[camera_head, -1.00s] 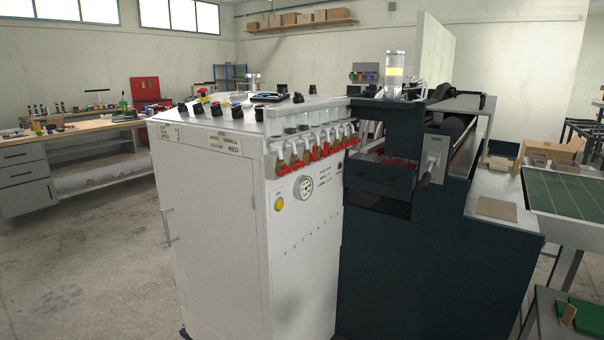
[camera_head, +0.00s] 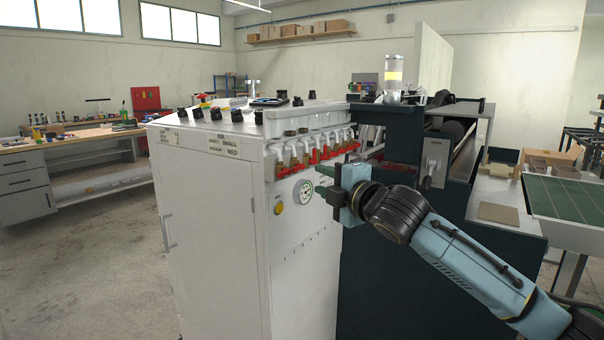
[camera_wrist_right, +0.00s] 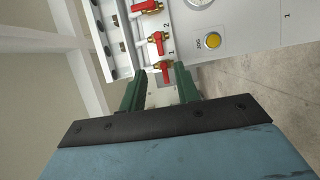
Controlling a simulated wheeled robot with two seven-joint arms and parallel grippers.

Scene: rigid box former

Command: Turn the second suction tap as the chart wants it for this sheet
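A row of several suction taps with red handles and brass bodies (camera_head: 308,156) runs along the upper edge of the white cabinet. The wrist view shows three of them close: an end tap (camera_wrist_right: 165,68), the second tap (camera_wrist_right: 158,41) and a third (camera_wrist_right: 147,7). Numbers 1 and 2 are printed beside them. My right gripper (camera_head: 319,181) is in front of the cabinet, below the taps and by the gauge. Its green fingers (camera_wrist_right: 160,84) are apart and empty, with the end tap seen beyond their tips. My left gripper is out of view. No chart is readable.
The gauge (camera_head: 303,191) and yellow JOG button (camera_head: 279,208) sit below the taps. The dark machine (camera_head: 385,285) stands right of the cabinet. A brown board (camera_head: 499,214) lies farther right.

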